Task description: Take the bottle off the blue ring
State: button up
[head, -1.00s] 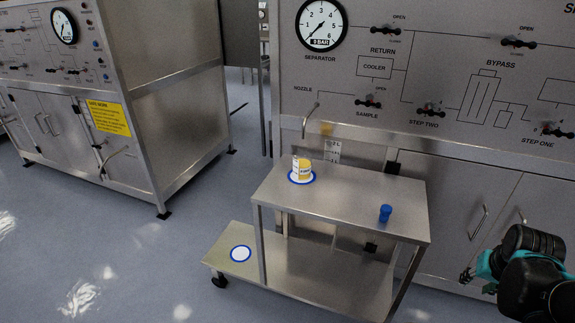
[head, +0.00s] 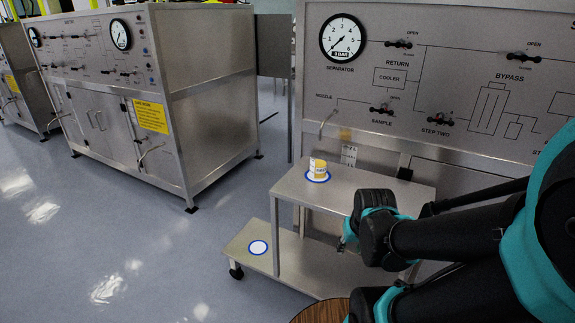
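The bottle (head: 317,167), yellowish with a white label, stands upright on the blue ring (head: 327,177) on the upper shelf of the steel cart (head: 298,186). My arm reaches in from the right, and its end with my gripper (head: 347,243) is at the cart's front edge, below and to the right of the bottle and apart from it. The fingers are small and mostly hidden by my wrist, so their opening cannot be told.
The panel (head: 440,90) with gauge and valve handles stands right behind the cart. A nozzle (head: 328,120) hangs above and behind the bottle. A round wooden top (head: 322,312) shows at the bottom edge. Floor left of the cart is clear.

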aim_at(319, 159)
jog(key=i+j, duration=0.15)
jog(key=j, duration=0.25)
jog(key=i+j, duration=0.15)
jog(key=j, duration=0.2)
jog(key=i+j, duration=0.1)
jog(key=j, duration=0.3)
jog(key=i+j, duration=0.15)
jog(key=j, duration=0.25)
